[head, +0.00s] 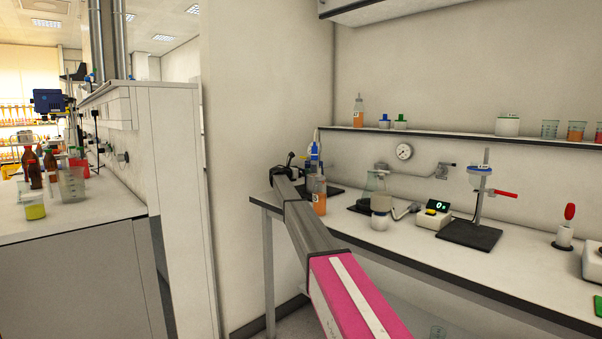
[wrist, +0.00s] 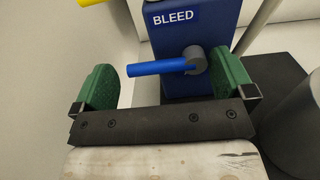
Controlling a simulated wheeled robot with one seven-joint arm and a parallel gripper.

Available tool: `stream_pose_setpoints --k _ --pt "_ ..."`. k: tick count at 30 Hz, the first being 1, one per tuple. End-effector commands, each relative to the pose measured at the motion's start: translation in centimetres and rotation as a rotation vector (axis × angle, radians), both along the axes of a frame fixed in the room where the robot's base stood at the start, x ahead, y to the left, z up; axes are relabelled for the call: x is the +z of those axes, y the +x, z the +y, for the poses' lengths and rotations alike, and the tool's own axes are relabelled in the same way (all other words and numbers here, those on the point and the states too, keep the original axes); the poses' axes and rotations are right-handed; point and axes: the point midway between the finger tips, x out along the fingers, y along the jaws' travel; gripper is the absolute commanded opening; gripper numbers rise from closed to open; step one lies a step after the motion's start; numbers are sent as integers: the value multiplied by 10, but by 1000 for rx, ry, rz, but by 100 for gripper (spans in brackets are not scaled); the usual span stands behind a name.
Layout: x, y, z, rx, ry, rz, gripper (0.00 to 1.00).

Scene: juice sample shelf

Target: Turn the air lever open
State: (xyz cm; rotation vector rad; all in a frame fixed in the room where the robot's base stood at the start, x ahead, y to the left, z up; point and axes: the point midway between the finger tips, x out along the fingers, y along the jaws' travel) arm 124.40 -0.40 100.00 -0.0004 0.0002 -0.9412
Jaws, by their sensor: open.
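A blue block (wrist: 180,38) marked BLEED fills the top middle of the wrist view. A blue lever (wrist: 155,68) on a grey round hub (wrist: 195,60) sticks out to the left, about level in that view. My gripper (wrist: 167,75) is open, its green fingers on either side of the lever, with no clear contact visible. A yellow bar (wrist: 92,2) is cut off at the top edge; I cannot tell whether it is another lever. No label reading "air" is visible. In the head view, my gripper (head: 286,166) is beside a small blue fixture (head: 314,154) at the bench's left end.
An orange-filled bottle (head: 319,196) stands close to my arm. A flask (head: 374,184), a digital readout box (head: 433,217) and a clamp stand (head: 480,195) are further right on the bench (head: 545,272). A gauge (head: 404,152) is on the wall below a shelf (head: 460,136).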

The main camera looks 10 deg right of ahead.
Motion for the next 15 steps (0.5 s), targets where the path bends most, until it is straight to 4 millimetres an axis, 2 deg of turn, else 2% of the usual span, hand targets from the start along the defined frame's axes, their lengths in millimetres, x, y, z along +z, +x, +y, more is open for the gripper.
stream_pose_setpoints --k 6,8,9,12,15 --pt "0 0 0 0 0 0 100" --pt "0 0 0 0 0 0 80" --pt "0 0 0 0 0 0 67" --pt "0 0 0 0 0 0 41" --pt "0 0 0 0 1 -2 40"
